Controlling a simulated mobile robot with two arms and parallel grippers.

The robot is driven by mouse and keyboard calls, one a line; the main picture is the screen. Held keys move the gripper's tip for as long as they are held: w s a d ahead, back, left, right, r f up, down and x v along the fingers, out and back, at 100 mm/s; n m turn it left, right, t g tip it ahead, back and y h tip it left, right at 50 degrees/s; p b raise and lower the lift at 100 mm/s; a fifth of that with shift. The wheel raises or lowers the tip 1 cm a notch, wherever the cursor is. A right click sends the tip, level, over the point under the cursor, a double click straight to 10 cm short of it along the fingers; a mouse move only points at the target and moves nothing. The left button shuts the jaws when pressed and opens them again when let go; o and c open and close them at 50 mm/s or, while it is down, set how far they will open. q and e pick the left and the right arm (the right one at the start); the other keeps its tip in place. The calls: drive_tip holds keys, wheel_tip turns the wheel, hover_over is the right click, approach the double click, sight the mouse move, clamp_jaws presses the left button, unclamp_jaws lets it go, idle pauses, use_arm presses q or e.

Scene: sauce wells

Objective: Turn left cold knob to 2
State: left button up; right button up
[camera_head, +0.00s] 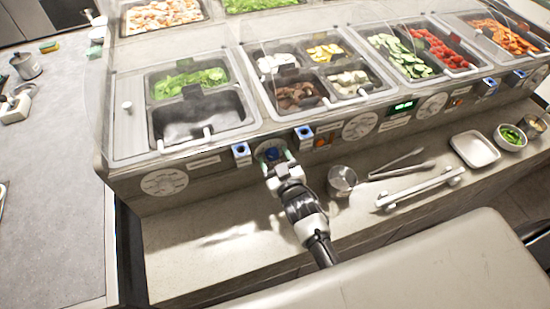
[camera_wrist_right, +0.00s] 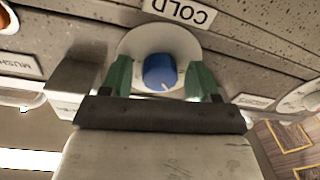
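The left cold knob (camera_wrist_right: 159,72) is a blue knob with a white pointer mark on a pale round dial (camera_wrist_right: 128,45). A "COLD" label (camera_wrist_right: 180,10) sits by the dial in the right wrist view. In the head view the knob (camera_head: 271,154) is on the counter's front panel. My right gripper (camera_wrist_right: 160,78) is open, with one green fingertip on each side of the knob. Small gaps show between the knob and the fingers. The right gripper (camera_head: 275,162) also shows in the head view. The dial's numbers are not readable. My left gripper is not in view.
A metal cup (camera_head: 342,180), tongs (camera_head: 402,170) and a white tray (camera_head: 474,149) rest on the ledge to the right. The ledge (camera_head: 200,245) left of my arm is clear.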

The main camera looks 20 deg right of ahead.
drive_tip(key=c, duration=0.8)
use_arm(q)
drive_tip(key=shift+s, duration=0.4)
use_arm(e)
drive_tip(key=shift+m, duration=0.4)
drive_tip(key=m, duration=0.3)
drive_tip(key=shift+a+m, duration=0.1)
drive_tip(key=shift+m, duration=2.6)
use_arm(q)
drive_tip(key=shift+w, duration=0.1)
use_arm(e)
drive_tip(key=o, duration=0.9)
drive_tip(key=shift+o, duration=0.2)
